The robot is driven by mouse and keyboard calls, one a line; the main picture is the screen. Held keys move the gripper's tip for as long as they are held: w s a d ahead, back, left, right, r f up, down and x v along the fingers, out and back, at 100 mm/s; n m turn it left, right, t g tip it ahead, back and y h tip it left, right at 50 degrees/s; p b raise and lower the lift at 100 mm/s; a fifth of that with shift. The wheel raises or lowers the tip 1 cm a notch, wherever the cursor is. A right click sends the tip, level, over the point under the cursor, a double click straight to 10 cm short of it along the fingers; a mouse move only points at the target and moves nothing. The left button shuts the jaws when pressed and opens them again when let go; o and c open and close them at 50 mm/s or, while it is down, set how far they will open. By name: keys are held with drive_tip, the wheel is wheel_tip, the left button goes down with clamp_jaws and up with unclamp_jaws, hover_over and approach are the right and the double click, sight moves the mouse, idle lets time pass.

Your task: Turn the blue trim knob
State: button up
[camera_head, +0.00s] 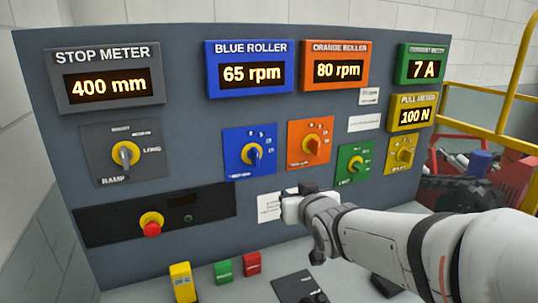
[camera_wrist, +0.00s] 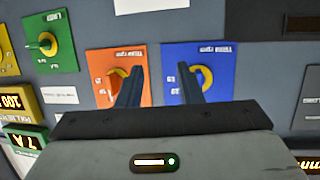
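The blue trim knob (camera_head: 252,154) is blue on a yellow ring, on a blue plate below the BLUE ROLLER display, which reads 65 rpm. In the wrist view, which is upside down, the knob (camera_wrist: 203,76) shows just beyond the right-hand finger, partly hidden by it. My gripper (camera_wrist: 160,70) is open, its two dark fingers apart with nothing between them. The left-hand finger overlaps the orange plate. In the head view my wrist end is below the blue and orange plates; its fingers cannot be made out. I cannot tell whether a finger touches anything.
The orange knob (camera_head: 311,146) sits right of the blue one, with the green knob (camera_head: 354,163) and yellow knob (camera_head: 403,154) further right. The grey selector (camera_head: 125,154) and red stop button (camera_head: 151,226) are left. Small coloured blocks (camera_head: 223,271) stand on the ledge below.

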sight(258, 156)
drive_tip(key=shift+w+a+r+n+t+y+p, duration=0.35)
drive_tip(key=shift+w+a+r+y, duration=0.4)
drive_tip(key=shift+w+a, duration=0.75)
drive_tip(key=shift+w+a+r+n+t+y+p, duration=0.2)
drive_tip(key=shift+w+a+r+t+y, duration=0.25)
drive_tip(key=shift+w+a+r, duration=0.8)
drive_tip(key=shift+w+a+r+n+t+y+p, duration=0.35)
drive_tip(key=shift+w+a+r+y, duration=0.3)
drive_tip(key=shift+w+a, duration=1.05)
drive_tip(key=shift+s+a, duration=0.15)
clamp_jaws()
